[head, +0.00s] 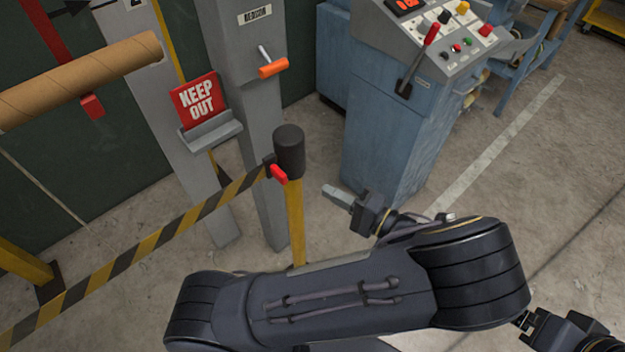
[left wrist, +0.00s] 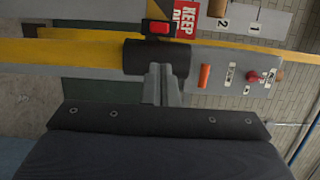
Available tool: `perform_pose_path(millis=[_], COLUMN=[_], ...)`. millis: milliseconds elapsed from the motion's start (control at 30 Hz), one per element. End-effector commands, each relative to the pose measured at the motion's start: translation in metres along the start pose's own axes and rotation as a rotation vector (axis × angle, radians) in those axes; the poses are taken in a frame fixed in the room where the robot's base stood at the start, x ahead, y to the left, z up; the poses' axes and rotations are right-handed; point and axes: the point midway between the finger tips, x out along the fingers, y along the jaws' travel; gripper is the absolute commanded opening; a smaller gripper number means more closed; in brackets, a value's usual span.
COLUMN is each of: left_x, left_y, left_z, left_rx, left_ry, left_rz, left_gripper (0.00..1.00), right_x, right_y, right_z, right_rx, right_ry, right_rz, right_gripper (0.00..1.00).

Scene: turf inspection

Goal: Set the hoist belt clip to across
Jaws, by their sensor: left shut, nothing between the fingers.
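The belt clip (head: 279,174) is a small red piece on a dark holder, beside the black cap (head: 289,150) of a yellow post (head: 295,222). In the head view its red part slants down to the right. The striped belt (head: 150,251) runs from it to the lower left. My left gripper (head: 330,193) is shut and empty, to the right of the post and apart from the clip. In the left wrist view the red clip (left wrist: 158,27) shows above my fingertips (left wrist: 155,68), which overlap the black cap. My right gripper (head: 523,319) is partly in view at lower right; its jaws are unclear.
A grey column with an orange-handled lever (head: 273,68) and a red KEEP OUT sign (head: 199,100) stand behind the post. A blue control console (head: 385,130) stands behind my left gripper. A cardboard tube (head: 80,80) is at upper left.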

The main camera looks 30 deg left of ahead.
Motion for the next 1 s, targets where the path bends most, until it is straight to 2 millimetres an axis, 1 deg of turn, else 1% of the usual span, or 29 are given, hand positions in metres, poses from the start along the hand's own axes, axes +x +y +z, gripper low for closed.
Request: perform_pose_path(millis=[167,300,400,500,600,700,1000], left_x=[0.028,0.055,0.071,0.084,0.091,0.095,0.095], left_y=[-0.003,-0.002,-0.002,-0.001,-0.001,0.0,0.0], left_z=[0.001,0.001,0.001,0.001,0.001,0.001,0.001], left_rx=[0.003,0.005,0.004,0.003,0.002,0.001,0.001], left_ry=[-0.005,-0.005,-0.005,-0.003,-0.002,-0.001,-0.001], left_rz=[-0.002,-0.002,-0.001,-0.001,0.0,0.001,0.001], left_gripper=[0.0,0.0,0.0,0.0,0.0,0.0,0.0], right_x=[-0.007,-0.013,-0.015,-0.018,-0.019,-0.019,-0.018], right_y=[-0.003,-0.006,-0.007,-0.008,-0.009,-0.009,-0.009], right_z=[-0.004,-0.006,-0.008,-0.009,-0.009,-0.009,-0.009], right_rx=[0.0,0.0,0.0,0.0,0.0,0.0,0.0], right_ry=[0.0,0.0,0.0,0.0,0.0,0.0,0.0], right_rz=[0.0,0.0,0.0,0.0,0.0,0.0,0.0], right_gripper=[0.81,0.81,0.81,0.81,0.81,0.81,0.81])
